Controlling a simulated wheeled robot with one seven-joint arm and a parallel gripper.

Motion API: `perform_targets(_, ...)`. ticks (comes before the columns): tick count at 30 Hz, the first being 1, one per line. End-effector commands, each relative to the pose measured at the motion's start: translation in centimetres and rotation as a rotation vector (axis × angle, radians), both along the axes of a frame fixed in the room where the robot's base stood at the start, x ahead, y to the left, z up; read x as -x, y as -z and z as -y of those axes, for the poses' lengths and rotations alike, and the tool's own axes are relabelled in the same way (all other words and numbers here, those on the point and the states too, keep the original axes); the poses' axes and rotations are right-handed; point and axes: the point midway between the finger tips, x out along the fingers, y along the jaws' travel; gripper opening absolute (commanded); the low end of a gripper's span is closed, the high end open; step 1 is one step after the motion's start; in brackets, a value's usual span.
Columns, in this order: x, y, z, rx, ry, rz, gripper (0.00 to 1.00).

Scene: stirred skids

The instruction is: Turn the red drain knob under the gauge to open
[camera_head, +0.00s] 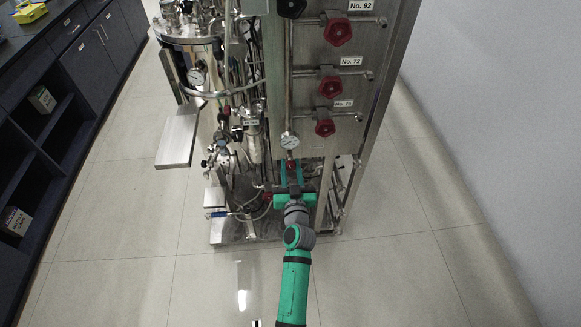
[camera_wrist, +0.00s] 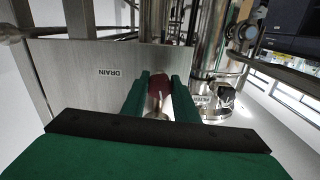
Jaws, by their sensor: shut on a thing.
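The red drain knob (camera_wrist: 158,88) sits between the two green fingers of my gripper (camera_wrist: 160,98) in the wrist view, beside a plate with the label DRAIN (camera_wrist: 109,73). My gripper is shut on the knob; the fingers hide its sides. In the head view my gripper (camera_head: 291,176) reaches the skid low down, just below the gauge (camera_head: 289,141). A small red part of the knob (camera_head: 291,163) shows there. How far the knob is turned cannot be told.
Red knobs labelled No. 92 (camera_head: 338,32), No. 72 (camera_head: 331,87) and a third (camera_head: 325,128) are on the panel above right. Pipes and a vessel (camera_head: 190,27) crowd the left. A dark cabinet (camera_head: 75,75) stands far left. The floor (camera_head: 400,270) around is clear.

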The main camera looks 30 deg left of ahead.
Motion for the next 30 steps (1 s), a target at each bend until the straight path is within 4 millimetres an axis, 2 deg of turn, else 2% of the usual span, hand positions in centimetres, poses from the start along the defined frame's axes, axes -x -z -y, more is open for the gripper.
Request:
perform_targets(9,-0.03,0.15,0.06,0.098,0.0,0.062,0.04)
perform_targets(25,-0.06,0.13,0.04,0.114,0.0,0.074,0.04)
perform_targets(26,-0.07,0.13,0.06,0.114,0.0,0.074,0.32)
perform_targets(27,-0.09,0.11,0.13,0.114,0.001,0.074,0.41)
perform_targets(28,-0.09,0.11,0.13,0.114,0.001,0.074,0.46)
perform_targets(30,-0.09,0.09,0.15,0.114,0.001,0.074,0.46)
